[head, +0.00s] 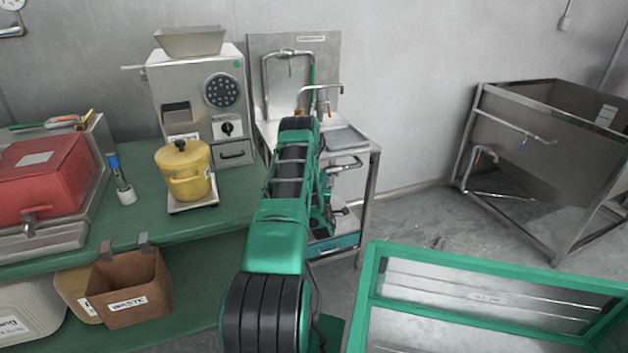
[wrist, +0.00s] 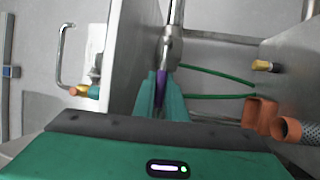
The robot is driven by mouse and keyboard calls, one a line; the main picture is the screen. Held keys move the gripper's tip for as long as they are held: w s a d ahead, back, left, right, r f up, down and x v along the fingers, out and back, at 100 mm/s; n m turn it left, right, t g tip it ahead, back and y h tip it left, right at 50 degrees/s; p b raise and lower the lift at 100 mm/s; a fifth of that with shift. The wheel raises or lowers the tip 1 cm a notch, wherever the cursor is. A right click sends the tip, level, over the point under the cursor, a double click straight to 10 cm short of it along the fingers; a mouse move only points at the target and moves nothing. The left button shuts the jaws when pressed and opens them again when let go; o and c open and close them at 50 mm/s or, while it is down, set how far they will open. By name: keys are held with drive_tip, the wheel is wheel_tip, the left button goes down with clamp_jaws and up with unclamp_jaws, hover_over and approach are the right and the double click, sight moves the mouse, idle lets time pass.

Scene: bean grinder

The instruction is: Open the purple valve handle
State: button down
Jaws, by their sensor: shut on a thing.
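The purple valve handle (wrist: 161,77) is a narrow upright piece in the middle of the wrist view. It sits just under a metal valve body on a steel pipe (wrist: 172,45). My gripper (wrist: 162,92) has its two teal fingers closed on the handle, one on each side; the fingers hide part of it. In the head view my green arm reaches to the steel sink stand (head: 362,185) at the back. The arm hides the purple handle and the fingers there.
A flat metal panel (wrist: 122,60) stands close left of the fingers. Green hoses (wrist: 215,97) and orange pipe pieces (wrist: 262,115) lie to the right. In the head view, a grinder (head: 200,95) stands left of the arm, and a green-framed bin (head: 480,262) stands front right.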

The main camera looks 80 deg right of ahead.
drive_tip(key=shift+w+a+f, duration=0.15)
drive_tip(key=shift+w+f, duration=0.05)
drive_tip(key=c, duration=1.8)
unclamp_jaws()
drive_tip(key=shift+s, duration=0.1)
drive_tip(key=v, duration=1)
drive_tip(key=shift+a, duration=0.35)
drive_tip(key=shift+s, duration=0.1)
